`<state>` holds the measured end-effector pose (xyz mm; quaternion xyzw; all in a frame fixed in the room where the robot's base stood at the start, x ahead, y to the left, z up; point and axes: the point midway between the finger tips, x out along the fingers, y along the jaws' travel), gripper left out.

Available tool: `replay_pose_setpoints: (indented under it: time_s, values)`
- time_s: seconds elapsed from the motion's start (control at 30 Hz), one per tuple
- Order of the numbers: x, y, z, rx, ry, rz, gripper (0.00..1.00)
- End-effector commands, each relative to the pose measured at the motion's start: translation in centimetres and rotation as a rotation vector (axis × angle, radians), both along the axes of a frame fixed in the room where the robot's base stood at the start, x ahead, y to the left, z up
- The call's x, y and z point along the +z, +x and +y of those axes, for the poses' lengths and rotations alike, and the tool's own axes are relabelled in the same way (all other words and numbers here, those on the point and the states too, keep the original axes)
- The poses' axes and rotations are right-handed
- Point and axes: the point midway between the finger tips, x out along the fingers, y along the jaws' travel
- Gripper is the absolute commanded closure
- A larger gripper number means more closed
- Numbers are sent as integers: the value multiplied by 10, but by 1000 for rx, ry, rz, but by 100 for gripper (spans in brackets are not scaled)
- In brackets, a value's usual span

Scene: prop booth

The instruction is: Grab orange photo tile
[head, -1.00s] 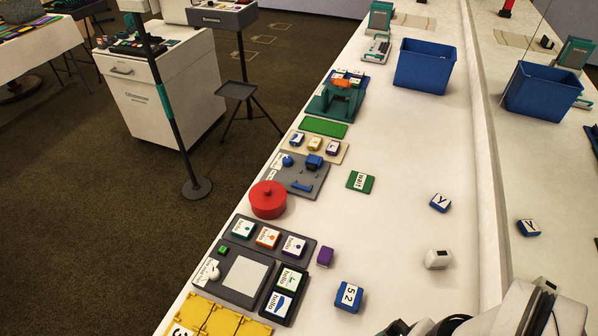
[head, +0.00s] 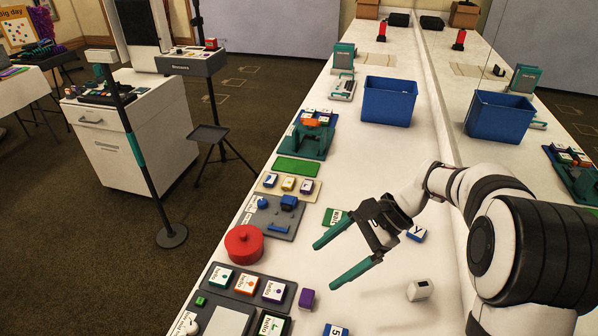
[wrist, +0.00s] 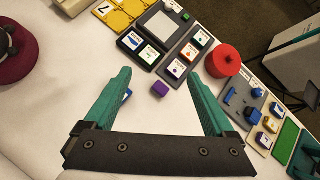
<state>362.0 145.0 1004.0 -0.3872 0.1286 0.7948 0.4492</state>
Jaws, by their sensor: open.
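The orange photo tile (head: 247,283) lies in a dark grey tray (head: 211,272), between a teal tile (head: 220,278) and a purple tile (head: 273,290). It also shows in the wrist view (wrist: 189,52), small, beyond my fingertips. My gripper (head: 324,266) is open and empty, with its teal fingers apart above the white table, to the right of the tray in the head view. In the wrist view the two fingers (wrist: 159,77) spread on either side, pointing toward the tray. The gap between them holds nothing.
A purple block (head: 307,299) sits just right of the tray. A red round pot (head: 244,246) stands beyond it. A blue Y tile (head: 416,234) and a white block (head: 420,290) lie near my arm. A blue bin (head: 388,102) stands farther back.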

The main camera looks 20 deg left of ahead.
Motion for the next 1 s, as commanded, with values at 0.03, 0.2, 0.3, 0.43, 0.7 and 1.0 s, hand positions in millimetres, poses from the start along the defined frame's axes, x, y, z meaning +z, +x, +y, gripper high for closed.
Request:
replay_pose_setpoints:
  time_s: [0.03, 0.2, 0.3, 0.43, 0.7, 1.0]
  values:
    - [-27, 24, 12, -39, 48, 69, 11]
    - [-96, 69, 43, -153, 180, 234, 11]
    - [-116, 77, 51, -180, 215, 275, 11]
    - [-130, 72, 69, -187, 225, 290, 11]
    - [-165, 47, 127, -186, 223, 287, 11]
    - [-187, 27, 167, -185, 222, 286, 11]
